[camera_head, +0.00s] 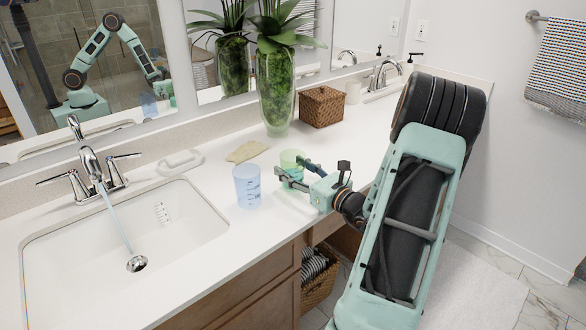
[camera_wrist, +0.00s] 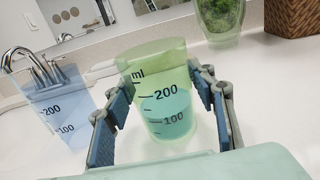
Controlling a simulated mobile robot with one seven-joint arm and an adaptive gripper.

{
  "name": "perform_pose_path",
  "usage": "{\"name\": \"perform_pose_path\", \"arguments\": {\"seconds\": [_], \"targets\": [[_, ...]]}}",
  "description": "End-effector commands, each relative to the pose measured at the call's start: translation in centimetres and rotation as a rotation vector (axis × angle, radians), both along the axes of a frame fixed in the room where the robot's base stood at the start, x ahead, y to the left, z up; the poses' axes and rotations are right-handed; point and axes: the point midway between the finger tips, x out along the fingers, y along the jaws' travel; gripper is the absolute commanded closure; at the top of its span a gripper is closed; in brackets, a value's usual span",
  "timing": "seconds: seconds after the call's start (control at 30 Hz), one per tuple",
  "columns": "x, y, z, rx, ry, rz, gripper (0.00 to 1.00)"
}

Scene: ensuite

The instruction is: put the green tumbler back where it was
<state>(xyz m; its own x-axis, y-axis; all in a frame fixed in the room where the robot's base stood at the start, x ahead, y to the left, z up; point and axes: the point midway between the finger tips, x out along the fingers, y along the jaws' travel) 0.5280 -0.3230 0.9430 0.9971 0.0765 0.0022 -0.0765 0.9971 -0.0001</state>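The green tumbler (camera_head: 291,158) stands upright on the white counter, right of the blue tumbler. In the wrist view the green tumbler (camera_wrist: 160,75) is straight ahead, with measuring marks and a darker teal lower part. My gripper (camera_head: 301,171) is low over the counter at the green tumbler. In the wrist view my gripper (camera_wrist: 164,90) has one finger on each side of it, spread apart. Gaps show beside the lower part of the tumbler; whether the fingertips touch its sides I cannot tell.
The blue tumbler (camera_head: 247,188) stands close by, left of my gripper, near the sink (camera_head: 60,240), where the faucet (camera_head: 92,165) runs. A tan cloth or sponge (camera_head: 247,151), a plant vase (camera_head: 276,95) and a wicker basket (camera_head: 322,107) stand behind. The counter right of the gripper is clear.

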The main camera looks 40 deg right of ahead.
Motion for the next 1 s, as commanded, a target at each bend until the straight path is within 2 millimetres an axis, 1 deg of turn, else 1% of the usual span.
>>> {"name": "perform_pose_path", "arguments": {"seconds": [0.03, 0.07, 0.1, 0.33, 0.47, 0.57, 0.8, 0.9, 1.0], "targets": [[0.0, 0.0, 0.0, 0.0, 0.0, 0.0, 0.41], [0.0, 0.0, 0.0, 0.0, 0.0, 0.0, 0.38], [0.0, 0.0, 0.0, 0.0, 0.0, 0.0, 0.37], [0.0, 0.0, 0.1, 0.0, 0.0, 0.0, 0.37], [-0.2, -0.1, 0.5, 0.0, 0.001, -0.001, 0.37], [-1.8, -0.3, 0.3, 0.0, 0.003, -0.004, 0.37], [-7.1, -0.7, 0.3, 0.0, 0.001, -0.005, 0.37], [-9.0, -0.8, 0.4, 0.0, 0.001, -0.004, 0.37], [-10.5, -0.9, 0.4, 0.0, 0.0, -0.003, 0.37]]}}
